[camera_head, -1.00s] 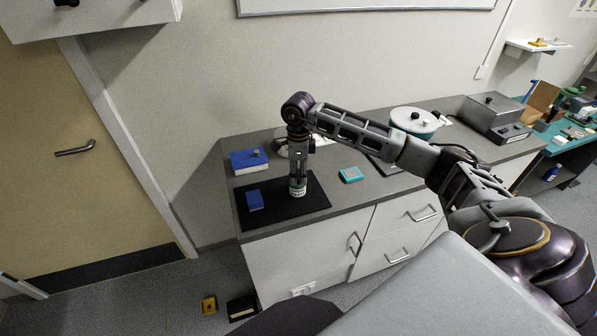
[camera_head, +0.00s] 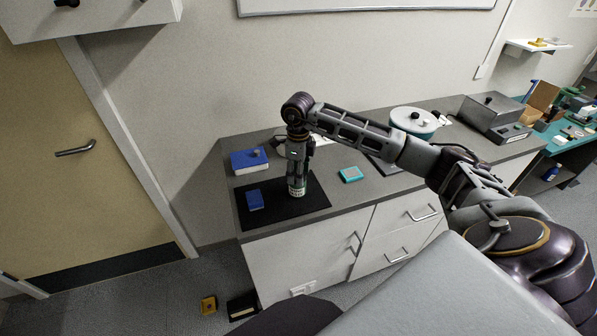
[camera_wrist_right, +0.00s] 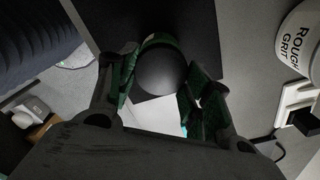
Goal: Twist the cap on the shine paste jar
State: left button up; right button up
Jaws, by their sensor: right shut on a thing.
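The shine paste jar (camera_head: 297,192), a small white jar with a green band, stands upright on the black mat (camera_head: 278,214) at the counter's front. My right gripper (camera_head: 297,178) comes down on it from above. In the right wrist view its green-padded fingers (camera_wrist_right: 163,82) are shut on the jar's dark round cap (camera_wrist_right: 163,73). The jar's body is mostly hidden below the cap there. My left gripper is not in either view.
A small blue block (camera_head: 255,200) lies on the mat left of the jar, and a blue box (camera_head: 249,160) stands behind it. A teal case (camera_head: 351,174) lies to the right. A white tub (camera_wrist_right: 300,40) marked "ROUGH GRIT" shows in the right wrist view.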

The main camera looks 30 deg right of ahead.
jog(key=shift+m, duration=0.9)
jog(key=o, duration=0.8)
jog(key=o, duration=0.5)
jog(key=shift+o, duration=0.2)
jog(key=shift+r, duration=0.1)
jog(key=shift+r+p, duration=1.75)
jog(key=shift+r, duration=1.2)
